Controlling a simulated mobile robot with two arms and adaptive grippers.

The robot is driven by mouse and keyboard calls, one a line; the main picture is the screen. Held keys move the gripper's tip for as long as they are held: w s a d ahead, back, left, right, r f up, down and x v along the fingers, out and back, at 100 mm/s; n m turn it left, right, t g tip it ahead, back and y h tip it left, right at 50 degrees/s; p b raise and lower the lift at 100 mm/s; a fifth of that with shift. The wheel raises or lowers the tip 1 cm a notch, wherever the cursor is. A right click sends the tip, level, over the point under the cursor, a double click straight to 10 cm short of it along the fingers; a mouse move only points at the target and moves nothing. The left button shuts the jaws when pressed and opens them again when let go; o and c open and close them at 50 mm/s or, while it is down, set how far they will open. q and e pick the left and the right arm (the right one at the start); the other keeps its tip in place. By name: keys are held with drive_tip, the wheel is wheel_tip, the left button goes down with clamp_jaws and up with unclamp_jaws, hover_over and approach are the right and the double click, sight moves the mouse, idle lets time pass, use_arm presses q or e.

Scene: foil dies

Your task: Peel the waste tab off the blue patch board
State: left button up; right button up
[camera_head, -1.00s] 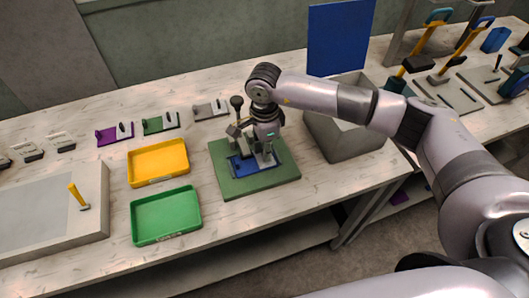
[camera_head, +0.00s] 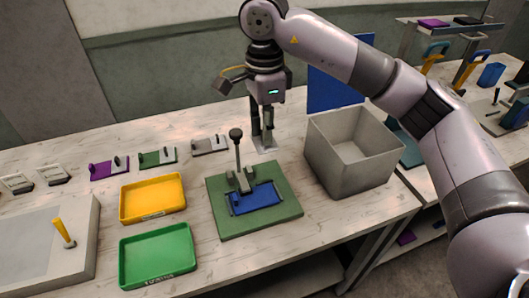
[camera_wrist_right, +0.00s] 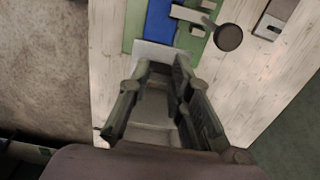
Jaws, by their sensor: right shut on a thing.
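The blue patch board (camera_head: 262,196) lies on the green base plate (camera_head: 226,222), under a grey clamp (camera_head: 241,180) with an upright black-knobbed lever (camera_head: 236,134). My right gripper (camera_head: 263,138) is raised behind the plate, apart from the board. It is shut on a pale, thin piece, the waste tab (camera_head: 265,149), held below the fingertips. In the right wrist view the pale tab (camera_wrist_right: 160,54) shows at the fingertips, with part of the blue board (camera_wrist_right: 160,22) beyond. The tab's far side is hidden. My left gripper is out of view.
An open grey bin (camera_head: 374,177) stands right of the base plate. A yellow tray (camera_head: 127,205) and a green tray (camera_head: 126,262) lie to its left. Small clamp pieces (camera_head: 157,158) line the back. A blue panel (camera_head: 336,82) stands behind the bin.

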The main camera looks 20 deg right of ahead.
drive_tip(key=shift+r, duration=0.5)
drive_tip(key=shift+r+p, duration=0.3)
drive_tip(key=shift+r, duration=0.5)
drive_tip(key=shift+r+p, duration=2.3)
drive_tip(key=shift+r, duration=0.75)
drive_tip(key=shift+f, duration=0.15)
